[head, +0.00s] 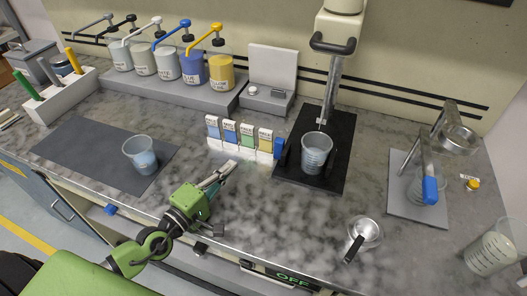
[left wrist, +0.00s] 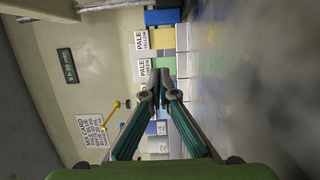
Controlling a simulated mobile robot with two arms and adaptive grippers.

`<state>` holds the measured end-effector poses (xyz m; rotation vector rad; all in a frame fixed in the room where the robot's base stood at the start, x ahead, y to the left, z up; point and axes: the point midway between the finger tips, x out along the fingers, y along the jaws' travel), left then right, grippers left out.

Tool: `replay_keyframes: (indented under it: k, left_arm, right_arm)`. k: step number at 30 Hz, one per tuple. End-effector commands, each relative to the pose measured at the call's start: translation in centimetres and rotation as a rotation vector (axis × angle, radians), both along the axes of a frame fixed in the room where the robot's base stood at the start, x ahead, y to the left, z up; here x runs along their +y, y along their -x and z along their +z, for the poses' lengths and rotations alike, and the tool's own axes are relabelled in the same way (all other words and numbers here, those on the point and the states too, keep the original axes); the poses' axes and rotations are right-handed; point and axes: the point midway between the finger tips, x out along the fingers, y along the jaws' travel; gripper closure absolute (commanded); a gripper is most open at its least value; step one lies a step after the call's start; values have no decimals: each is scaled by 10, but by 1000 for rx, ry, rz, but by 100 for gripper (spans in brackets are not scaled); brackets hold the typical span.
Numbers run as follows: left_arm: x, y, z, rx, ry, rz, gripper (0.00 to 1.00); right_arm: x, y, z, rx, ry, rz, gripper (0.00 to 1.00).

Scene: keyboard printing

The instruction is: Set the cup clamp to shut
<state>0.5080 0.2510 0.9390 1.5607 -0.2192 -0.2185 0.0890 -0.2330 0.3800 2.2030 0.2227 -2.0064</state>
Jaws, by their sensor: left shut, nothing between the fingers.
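A clear cup (head: 317,152) stands on the black base (head: 310,180) of the mixer stand. A blue clamp part (head: 280,147) sits at the left edge of that base, beside the cup; I cannot tell whether it is open or shut. A blue block at the top of the left wrist view (left wrist: 162,17) looks like the same part. My left gripper (head: 226,172) is shut and empty. It is over the counter, left of the clamp and in front of the colour cards, apart from both. It also shows in the left wrist view (left wrist: 163,80). My right gripper is not visible.
Several colour cards (head: 247,134) stand left of the clamp. A cup with blue liquid (head: 140,155) is on a dark mat (head: 85,150). A strainer (head: 365,232) lies front right. A grey plate (head: 405,200) holds another device with a blue handle (head: 430,190). The front counter is mostly clear.

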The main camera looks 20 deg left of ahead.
Motion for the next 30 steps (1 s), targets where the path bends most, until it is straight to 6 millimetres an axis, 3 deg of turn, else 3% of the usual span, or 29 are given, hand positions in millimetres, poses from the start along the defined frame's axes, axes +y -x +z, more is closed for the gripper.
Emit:
replay_keyframes:
  k: [5, 19, 24, 30]
  left_arm:
    - [-5, -19, 4, -3, 3, 2, 100]
    - [-30, -98, 4, -2, 3, -1, 100]
    - [-56, -93, 4, 0, 5, -1, 100]
    - [-67, -92, 2, 0, 2, 0, 100]
  right_arm:
    - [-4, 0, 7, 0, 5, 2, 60]
    - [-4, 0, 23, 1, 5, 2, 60]
    - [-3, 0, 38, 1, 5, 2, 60]
    - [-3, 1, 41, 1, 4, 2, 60]
